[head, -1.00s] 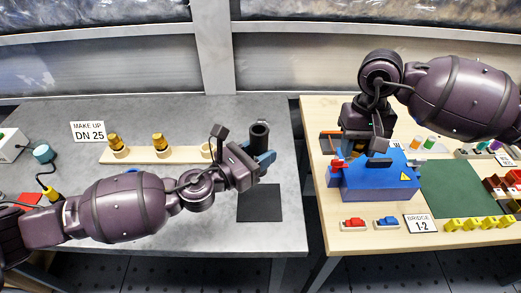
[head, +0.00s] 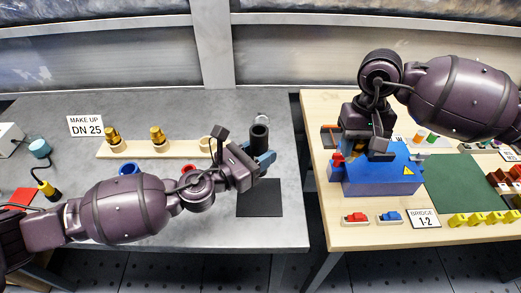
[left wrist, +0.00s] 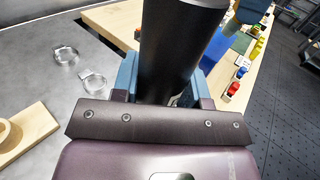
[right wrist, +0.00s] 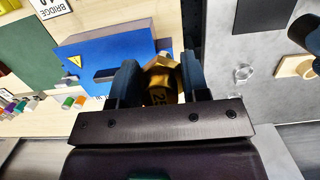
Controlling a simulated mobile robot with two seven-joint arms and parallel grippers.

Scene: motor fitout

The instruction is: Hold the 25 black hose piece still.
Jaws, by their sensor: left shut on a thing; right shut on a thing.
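The black hose piece (head: 259,137) stands upright in my left gripper (head: 264,161), whose blue fingers are shut on it, beside the dark mat (head: 259,204). In the left wrist view the hose (left wrist: 172,50) rises between the fingers; its lower end is hidden. My right gripper (head: 358,152) is over the right table near the blue box (head: 384,180). In the right wrist view my right gripper (right wrist: 158,72) is shut on a brass fitting (right wrist: 161,84) marked 25. The fitting is apart from the hose.
A wooden rack (head: 182,150) holds two brass fittings and has an empty hole. Clear ring clamps (left wrist: 66,54) lie on the grey table near the hose. A gap separates the grey table from the wooden table (head: 350,236). Red and blue rings lie before the rack.

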